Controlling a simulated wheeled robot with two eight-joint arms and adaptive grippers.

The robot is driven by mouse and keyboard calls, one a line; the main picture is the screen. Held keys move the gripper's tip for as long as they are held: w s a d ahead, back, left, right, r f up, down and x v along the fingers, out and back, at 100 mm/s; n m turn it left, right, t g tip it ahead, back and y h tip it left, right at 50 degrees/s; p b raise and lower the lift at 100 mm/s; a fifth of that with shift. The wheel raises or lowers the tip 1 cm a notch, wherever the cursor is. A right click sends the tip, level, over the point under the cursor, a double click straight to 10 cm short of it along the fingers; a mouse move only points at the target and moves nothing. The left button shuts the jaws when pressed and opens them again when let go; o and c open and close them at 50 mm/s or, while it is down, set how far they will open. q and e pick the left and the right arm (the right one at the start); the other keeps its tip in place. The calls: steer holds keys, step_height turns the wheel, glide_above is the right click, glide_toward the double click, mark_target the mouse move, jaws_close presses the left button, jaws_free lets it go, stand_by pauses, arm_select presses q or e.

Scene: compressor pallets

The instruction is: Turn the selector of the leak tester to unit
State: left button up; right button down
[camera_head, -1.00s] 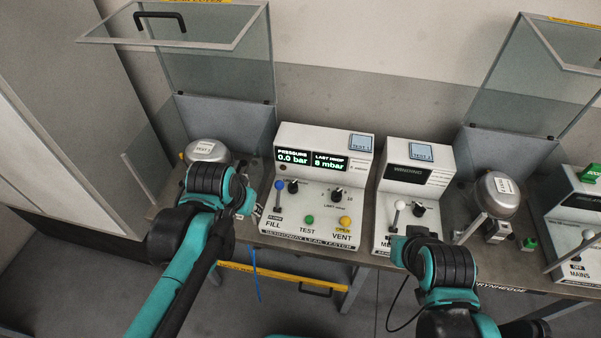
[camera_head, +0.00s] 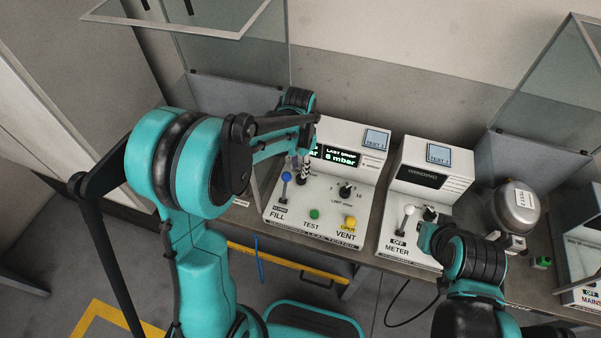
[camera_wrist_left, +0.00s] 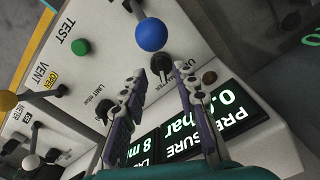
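The leak tester (camera_head: 325,205) is a white sloped console with a blue-ball FILL lever (camera_head: 286,177), a green TEST button (camera_head: 314,214) and a yellow VENT lever (camera_head: 350,222). My left gripper (camera_head: 303,176) is over its upper left panel and hides the selector in the head view. In the left wrist view, the left gripper (camera_wrist_left: 158,72) has its two fingers apart. A dark selector knob (camera_wrist_left: 138,84) shows beside one fingertip, partly covered, near a partly hidden label starting with U. I cannot tell whether they touch. My right gripper (camera_head: 428,232) is by the winding meter; its fingers are unclear.
The limit knob (camera_head: 345,190) is right of the left gripper. The winding meter (camera_head: 415,200) stands right of the tester, with a white-ball lever (camera_head: 408,210). A metal compressor (camera_head: 516,205) is further right. A raised clear guard (camera_head: 240,60) stands behind on the left.

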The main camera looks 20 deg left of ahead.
mark_target(299, 176)
arm_select(q)
steer(key=shift+f+b, duration=0.35)
steer(key=shift+f, duration=1.4)
jaws_close()
steer(key=shift+n, duration=0.3)
steer(key=n, duration=0.5)
steer(key=shift+d+b, duration=0.2)
steer(key=shift+b, duration=0.1)
steer(key=n, duration=0.6)
steer(key=shift+d, duration=0.2)
steer(key=shift+n, duration=0.3)
